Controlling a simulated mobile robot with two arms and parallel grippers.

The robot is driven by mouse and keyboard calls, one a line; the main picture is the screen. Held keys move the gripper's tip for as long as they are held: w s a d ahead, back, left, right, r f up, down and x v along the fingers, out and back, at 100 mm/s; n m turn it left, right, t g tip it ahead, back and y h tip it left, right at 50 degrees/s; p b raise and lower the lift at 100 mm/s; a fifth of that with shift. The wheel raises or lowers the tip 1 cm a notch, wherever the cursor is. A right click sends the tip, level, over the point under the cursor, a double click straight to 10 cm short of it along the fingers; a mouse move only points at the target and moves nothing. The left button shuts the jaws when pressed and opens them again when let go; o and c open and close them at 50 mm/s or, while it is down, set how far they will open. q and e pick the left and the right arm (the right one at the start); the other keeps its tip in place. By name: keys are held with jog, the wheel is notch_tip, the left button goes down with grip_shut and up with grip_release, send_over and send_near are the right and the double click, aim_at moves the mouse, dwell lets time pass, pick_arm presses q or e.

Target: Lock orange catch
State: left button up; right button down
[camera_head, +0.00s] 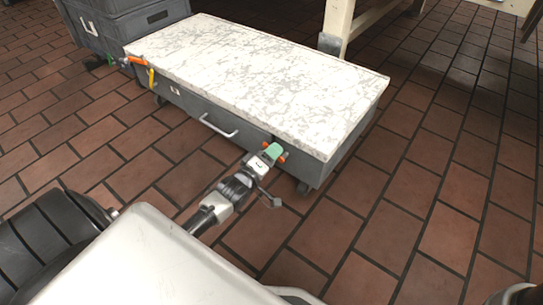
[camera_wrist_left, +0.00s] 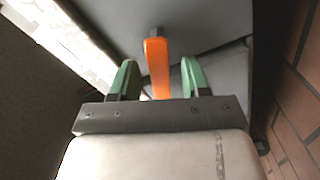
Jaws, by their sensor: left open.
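My left gripper (camera_head: 272,152) is at the front right corner of a low grey cart with a white, worn top. Its green fingers are open. In the left wrist view an orange catch (camera_wrist_left: 156,62) stands between the two fingers of the gripper (camera_wrist_left: 159,82), with a gap visible on each side. In the head view this catch is mostly hidden by the gripper, with only bits of orange showing. A second orange catch (camera_head: 137,61) sits at the cart's left end, above a yellow piece (camera_head: 151,78). My right gripper is not in view.
The cart's white top (camera_head: 260,75) is bare. A metal handle (camera_head: 218,127) is on its front side. A grey bin (camera_head: 120,25) stands at the back left, and a pale table leg (camera_head: 337,25) behind the cart. The brick-tile floor (camera_head: 430,190) at the right is clear.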

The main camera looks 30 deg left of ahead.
pick_arm(q)
jog(key=shift+c, duration=0.5)
grip_shut()
jog(key=shift+a+f+n+p, duration=0.1)
jog(key=shift+f+n+p, duration=0.2)
jog(key=shift+n+p, duration=0.65)
jog(key=shift+f+n+p, duration=0.3)
jog(key=shift+n+p, duration=0.1)
jog(key=shift+n, duration=1.05)
jog(key=shift+o, duration=0.5)
grip_release()
jog(key=shift+s, duration=0.1)
